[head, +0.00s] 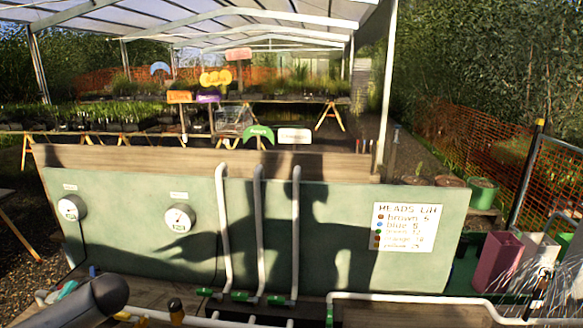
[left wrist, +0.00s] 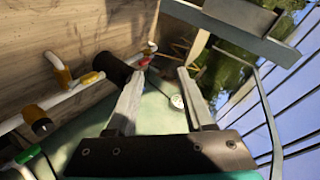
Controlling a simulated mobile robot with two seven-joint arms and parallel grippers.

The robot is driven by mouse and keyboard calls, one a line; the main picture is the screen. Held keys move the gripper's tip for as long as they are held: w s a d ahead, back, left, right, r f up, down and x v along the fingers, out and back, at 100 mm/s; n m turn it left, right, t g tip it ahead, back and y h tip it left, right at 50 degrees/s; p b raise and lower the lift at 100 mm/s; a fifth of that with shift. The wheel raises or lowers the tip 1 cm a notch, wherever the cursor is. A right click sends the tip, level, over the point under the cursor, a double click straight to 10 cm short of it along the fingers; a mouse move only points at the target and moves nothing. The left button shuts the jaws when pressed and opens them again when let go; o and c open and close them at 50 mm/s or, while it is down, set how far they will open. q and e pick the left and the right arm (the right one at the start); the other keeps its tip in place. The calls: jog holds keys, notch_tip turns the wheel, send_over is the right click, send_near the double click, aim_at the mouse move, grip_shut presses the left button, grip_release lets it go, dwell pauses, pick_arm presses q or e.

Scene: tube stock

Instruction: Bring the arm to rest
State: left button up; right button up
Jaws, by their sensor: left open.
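My left gripper shows in the left wrist view (left wrist: 162,72). Its two pale fingers stand apart, and I see nothing held between them. Behind the fingers in that view are a pale green panel and a small round gauge (left wrist: 177,101). My left gripper cannot be made out in the head view. My right gripper is in neither view.
A green panel (head: 340,235) carries two gauges (head: 71,208), white upright pipes (head: 258,225) and a written sign (head: 407,227). White piping (head: 420,298) with green fittings runs along the bench front. Pink and pale containers (head: 497,262) stand at right.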

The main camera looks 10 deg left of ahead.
pick_arm(q)
jog(key=s+a+f+m, duration=0.3)
jog(key=s+a+f, duration=0.3)
jog(key=f, duration=0.4)
jog(key=s+a+f+m+h, duration=0.1)
jog(key=s+a+f+m, duration=0.35)
jog(key=s, duration=0.85)
jog(key=s+a+f+m+h, duration=0.1)
jog(key=s+a+f, duration=0.4)
jog(key=s+a, duration=0.6)
jog(key=s+d+f+n+g+h, duration=0.1)
jog(key=s+d+f+h, duration=0.15)
jog(key=d+f, duration=0.8)
jog(key=s+d+f+n+h, duration=0.1)
jog(key=s+d+f+h, duration=0.15)
jog(key=d+f, duration=0.85)
jog(key=s+d+f+n+h, duration=0.1)
jog(key=d+f+h, duration=0.15)
jog(key=d, duration=1.55)
jog(key=s+d+f+n+h, duration=0.1)
jog(key=s+d+f+h, duration=0.15)
jog(key=d, duration=1.65)
notch_tip(320, 180, down, 20)
jog(key=a+b, duration=0.2)
jog(key=b, duration=1.9)
jog(key=shift+w, duration=0.35)
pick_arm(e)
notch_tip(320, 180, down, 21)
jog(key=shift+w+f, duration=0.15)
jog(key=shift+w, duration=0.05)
